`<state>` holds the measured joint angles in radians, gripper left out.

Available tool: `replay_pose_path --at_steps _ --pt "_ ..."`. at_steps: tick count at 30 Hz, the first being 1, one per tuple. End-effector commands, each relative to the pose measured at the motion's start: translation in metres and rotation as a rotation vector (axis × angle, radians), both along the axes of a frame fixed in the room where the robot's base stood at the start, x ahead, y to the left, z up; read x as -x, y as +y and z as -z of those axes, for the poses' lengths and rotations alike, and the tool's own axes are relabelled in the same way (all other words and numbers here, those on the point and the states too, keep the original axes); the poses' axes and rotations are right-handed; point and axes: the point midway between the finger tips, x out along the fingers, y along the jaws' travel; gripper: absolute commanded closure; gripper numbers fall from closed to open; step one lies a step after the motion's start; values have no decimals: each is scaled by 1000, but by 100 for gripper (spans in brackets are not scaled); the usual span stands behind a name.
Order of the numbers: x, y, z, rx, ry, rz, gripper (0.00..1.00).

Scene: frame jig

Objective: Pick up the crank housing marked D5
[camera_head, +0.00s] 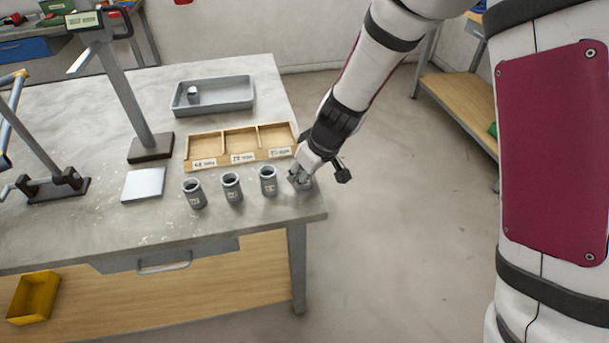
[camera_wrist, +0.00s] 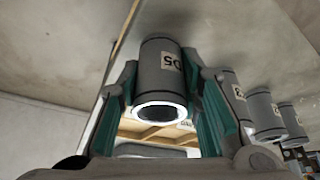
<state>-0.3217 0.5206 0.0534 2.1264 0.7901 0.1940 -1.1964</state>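The crank housing marked D5 (camera_wrist: 158,75) is a grey, open-ended cylinder with a white label in the wrist view. My gripper (camera_wrist: 161,70) has one teal-padded finger along each side of it. Both fingertips appear to touch its sides, so the gripper looks shut on it. In the head view my gripper (camera_head: 299,179) is at the right end of the housing row, near the table's right edge, and hides most of this housing. Whether the housing rests on the table or is slightly raised cannot be told.
Three similar housings (camera_head: 194,193), (camera_head: 231,187) and (camera_head: 268,180) stand upright to the left. A labelled wooden tray with compartments (camera_head: 240,158) lies behind them. Farther back is a grey bin (camera_head: 240,106) with a small part inside. A post stand (camera_head: 150,148) stands left of the tray.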

Motion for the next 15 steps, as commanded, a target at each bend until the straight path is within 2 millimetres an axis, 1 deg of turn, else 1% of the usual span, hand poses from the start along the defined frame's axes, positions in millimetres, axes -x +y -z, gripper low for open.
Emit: replay_pose_path --at_steps 10,15 --pt "0 0 -2 -1 -1 0 99" --pt "0 0 -12 -1 -4 0 99"
